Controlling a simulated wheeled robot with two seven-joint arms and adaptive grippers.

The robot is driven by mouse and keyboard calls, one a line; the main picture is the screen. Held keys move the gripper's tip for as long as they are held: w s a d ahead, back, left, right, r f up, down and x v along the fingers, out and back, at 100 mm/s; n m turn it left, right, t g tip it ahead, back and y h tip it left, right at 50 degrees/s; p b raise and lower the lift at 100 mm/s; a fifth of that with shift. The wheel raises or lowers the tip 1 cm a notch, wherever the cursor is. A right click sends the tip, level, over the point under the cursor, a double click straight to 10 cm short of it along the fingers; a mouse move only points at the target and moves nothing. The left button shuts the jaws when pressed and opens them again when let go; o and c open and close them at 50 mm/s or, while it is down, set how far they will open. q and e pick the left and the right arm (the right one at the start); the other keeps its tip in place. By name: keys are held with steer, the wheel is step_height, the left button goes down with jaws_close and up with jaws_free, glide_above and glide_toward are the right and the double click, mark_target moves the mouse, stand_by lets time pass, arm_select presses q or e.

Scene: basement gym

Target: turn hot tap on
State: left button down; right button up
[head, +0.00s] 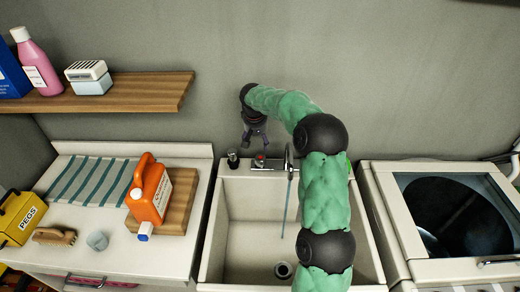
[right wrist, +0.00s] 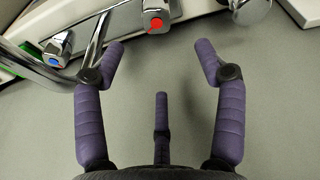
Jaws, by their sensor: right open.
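The hot tap handle (right wrist: 156,18) is a chrome knob with a red mark, at the top middle of the right wrist view. In the head view the red mark of the hot tap (head: 260,158) shows at the back rim of the sink. A blue-marked handle (right wrist: 57,48) and the curved chrome spout (head: 289,160) are beside it. My right gripper (right wrist: 160,50) is open and empty, its purple fingers spread, apart from the red-marked handle. In the head view the right gripper (head: 255,137) is just above the tap, near the wall. My left gripper is out of view.
A thin pale blue streak, like water, runs from the spout into the white sink (head: 239,225). A small dark object (head: 233,158) stands on the rim to the left. An orange jug (head: 148,190) is on the left counter, a washer (head: 445,210) at right.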

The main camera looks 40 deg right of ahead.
mark_target(260, 158)
steer(key=n+p, duration=0.2)
steer(key=p, duration=0.1)
steer(key=d+f+n+g+y+p, duration=0.1)
steer(key=n+p, duration=0.1)
steer(key=p, duration=0.1)
steer(key=w+d+f+n+y+p, duration=0.1)
steer(key=n+p, duration=0.1)
steer(key=p, duration=0.1)
steer(key=shift+g+p, duration=0.3)
steer(key=shift+p, duration=0.05)
step_height(260, 158, down, 10)
steer(key=shift+f, duration=0.2)
